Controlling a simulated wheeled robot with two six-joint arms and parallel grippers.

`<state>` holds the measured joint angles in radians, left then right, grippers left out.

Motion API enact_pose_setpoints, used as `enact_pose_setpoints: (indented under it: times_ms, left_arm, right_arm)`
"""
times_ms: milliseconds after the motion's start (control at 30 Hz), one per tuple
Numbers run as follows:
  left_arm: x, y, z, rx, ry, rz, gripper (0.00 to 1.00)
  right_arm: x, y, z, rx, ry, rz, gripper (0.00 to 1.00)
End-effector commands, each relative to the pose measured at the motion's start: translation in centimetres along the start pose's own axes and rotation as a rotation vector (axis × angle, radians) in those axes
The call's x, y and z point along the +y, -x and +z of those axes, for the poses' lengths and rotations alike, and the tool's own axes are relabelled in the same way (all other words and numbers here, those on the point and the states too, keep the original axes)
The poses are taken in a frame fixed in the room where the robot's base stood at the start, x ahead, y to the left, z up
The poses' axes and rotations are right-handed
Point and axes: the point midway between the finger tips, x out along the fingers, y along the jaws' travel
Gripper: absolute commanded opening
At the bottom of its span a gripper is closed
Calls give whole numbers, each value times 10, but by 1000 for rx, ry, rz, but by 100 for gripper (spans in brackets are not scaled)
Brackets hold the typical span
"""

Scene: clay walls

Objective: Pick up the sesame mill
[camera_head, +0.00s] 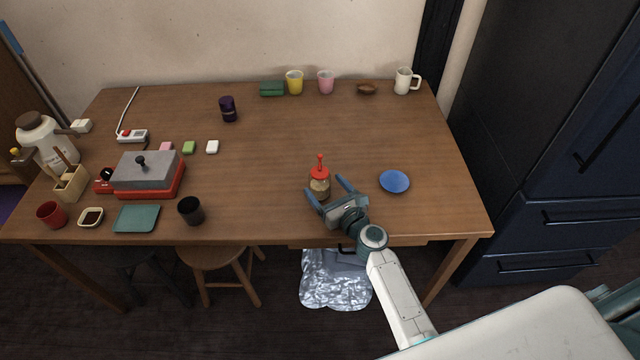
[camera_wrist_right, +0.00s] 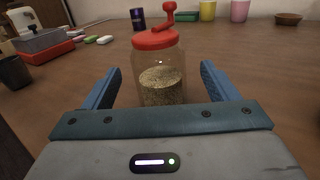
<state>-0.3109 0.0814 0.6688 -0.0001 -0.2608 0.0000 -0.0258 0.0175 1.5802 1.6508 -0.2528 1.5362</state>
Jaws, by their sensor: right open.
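The sesame mill (camera_head: 319,184) is a clear jar with a red lid and red crank, partly full of pale grains. It stands upright near the front edge of the wooden table (camera_head: 280,140). In the right wrist view the mill (camera_wrist_right: 160,75) is straight ahead, at the fingertips. My right gripper (camera_head: 328,190) is open, its two blue fingers pointing at the mill from the front right. In the wrist view the fingers (camera_wrist_right: 158,82) lie to either side of the jar's lower part, with gaps showing. My left gripper is not in view.
A blue plate (camera_head: 394,182) lies right of the gripper. A black cup (camera_head: 191,210) and a red-and-grey box-shaped appliance (camera_head: 148,175) stand to the left. Cups (camera_head: 294,82) line the back edge. The table middle is clear. A dark fridge (camera_head: 560,130) stands at right.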

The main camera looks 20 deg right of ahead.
Motion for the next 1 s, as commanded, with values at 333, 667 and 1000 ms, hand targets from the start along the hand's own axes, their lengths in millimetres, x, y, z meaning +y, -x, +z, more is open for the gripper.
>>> enact_pose_setpoints:
  times_ms: [333, 667, 1000]
  left_arm:
    - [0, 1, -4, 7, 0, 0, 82]
    - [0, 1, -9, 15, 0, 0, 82]
    - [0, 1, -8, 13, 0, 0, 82]
  right_arm:
    - [1, -34, -2, 0, 1, 0, 80]
    - [1, -33, -2, 0, 2, 0, 47]
    - [1, -34, 0, -1, 2, 0, 26]
